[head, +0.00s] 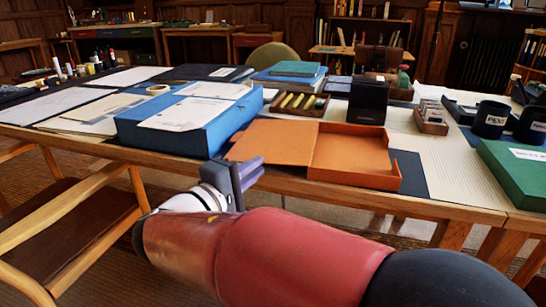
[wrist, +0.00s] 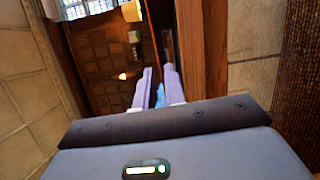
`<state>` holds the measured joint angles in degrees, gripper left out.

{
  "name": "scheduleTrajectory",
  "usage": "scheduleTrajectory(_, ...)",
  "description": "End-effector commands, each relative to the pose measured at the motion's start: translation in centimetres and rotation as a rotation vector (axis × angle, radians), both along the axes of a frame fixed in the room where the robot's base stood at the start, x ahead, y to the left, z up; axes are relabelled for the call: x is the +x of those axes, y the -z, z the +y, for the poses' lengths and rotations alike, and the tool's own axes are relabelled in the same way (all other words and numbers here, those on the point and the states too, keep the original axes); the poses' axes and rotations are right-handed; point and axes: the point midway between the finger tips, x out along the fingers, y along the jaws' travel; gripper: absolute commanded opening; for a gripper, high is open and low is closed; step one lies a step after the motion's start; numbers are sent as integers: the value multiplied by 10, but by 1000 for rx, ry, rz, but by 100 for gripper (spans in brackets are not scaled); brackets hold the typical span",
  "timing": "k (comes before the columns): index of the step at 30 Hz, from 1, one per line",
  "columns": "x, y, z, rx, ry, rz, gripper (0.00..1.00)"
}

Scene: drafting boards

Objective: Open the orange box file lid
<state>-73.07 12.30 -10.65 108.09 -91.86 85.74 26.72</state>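The orange box file (head: 352,158) lies near the table's front edge. Its lid (head: 273,141) is swung over to the left and lies about flat beside the tray, so the box stands open and its inside shows empty. My gripper (head: 262,166) is at the table's front edge, just in front of and below the lid's near left corner. It appears apart from the lid. In the wrist view the two pale purple fingers (wrist: 158,82) stand a little apart, with a small blue patch showing between them. I see nothing held.
A blue box file (head: 190,122) with papers on top stands left of the lid. A black holder (head: 367,100) stands behind the orange box, and a green box (head: 515,170) is at the right. The wooden table (head: 450,205) has a front edge close to my gripper. A chair (head: 70,225) is at the left.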

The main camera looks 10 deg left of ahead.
Motion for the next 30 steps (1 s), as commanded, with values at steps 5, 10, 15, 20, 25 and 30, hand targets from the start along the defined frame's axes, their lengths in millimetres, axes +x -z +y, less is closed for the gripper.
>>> scheduleTrajectory(5,28,-1,-13,-1,3,1,11)
scheduleTrajectory(10,44,-1,-19,1,2,2,11)
scheduleTrajectory(15,50,-1,-22,1,2,3,11)
scheduleTrajectory(20,50,-1,-22,1,1,3,11)
scheduleTrajectory(25,49,-1,-22,1,1,3,0)
scheduleTrajectory(30,49,-1,-22,1,1,3,0)
